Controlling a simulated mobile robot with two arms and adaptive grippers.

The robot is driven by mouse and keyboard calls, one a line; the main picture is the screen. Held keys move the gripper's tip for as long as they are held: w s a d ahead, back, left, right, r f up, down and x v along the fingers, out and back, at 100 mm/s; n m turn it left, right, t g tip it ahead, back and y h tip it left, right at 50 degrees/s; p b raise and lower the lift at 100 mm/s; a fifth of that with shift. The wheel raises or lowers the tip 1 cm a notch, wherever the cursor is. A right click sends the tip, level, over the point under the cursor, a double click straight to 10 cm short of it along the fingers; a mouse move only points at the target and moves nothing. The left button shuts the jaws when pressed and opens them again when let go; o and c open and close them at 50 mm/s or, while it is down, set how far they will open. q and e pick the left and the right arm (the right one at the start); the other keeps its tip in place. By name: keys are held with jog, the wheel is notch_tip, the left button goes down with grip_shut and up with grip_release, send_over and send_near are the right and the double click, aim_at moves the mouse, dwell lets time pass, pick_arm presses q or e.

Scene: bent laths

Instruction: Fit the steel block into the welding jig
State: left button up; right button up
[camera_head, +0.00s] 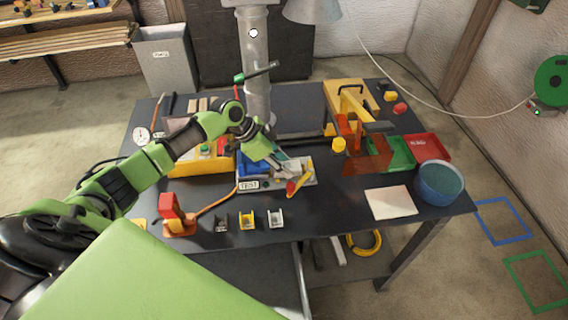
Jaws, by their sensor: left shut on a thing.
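My left gripper (283,166) reaches in from the left, over the middle of the dark table. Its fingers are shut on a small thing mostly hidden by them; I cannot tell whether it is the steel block. Beneath is a grey and blue station with a "TEST" label (249,185). A yellow and red part (299,181) shows close by the fingertips; whether they touch is unclear. Three small U-shaped pieces stand at the front edge: dark grey (221,223), yellow (247,220) and white (276,219). I cannot identify the welding jig for sure. My right gripper is out of view.
A red and orange device (175,217) stands front left. A yellow box (197,161) lies behind my left arm. Green (398,153) and red (428,148) trays, a blue bowl (440,182) and a pale sheet (391,203) are at the right. A grey post (256,70) rises behind.

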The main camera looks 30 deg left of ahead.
pick_arm(q)
jog(key=o, duration=1.3)
jog(key=v, duration=1.2)
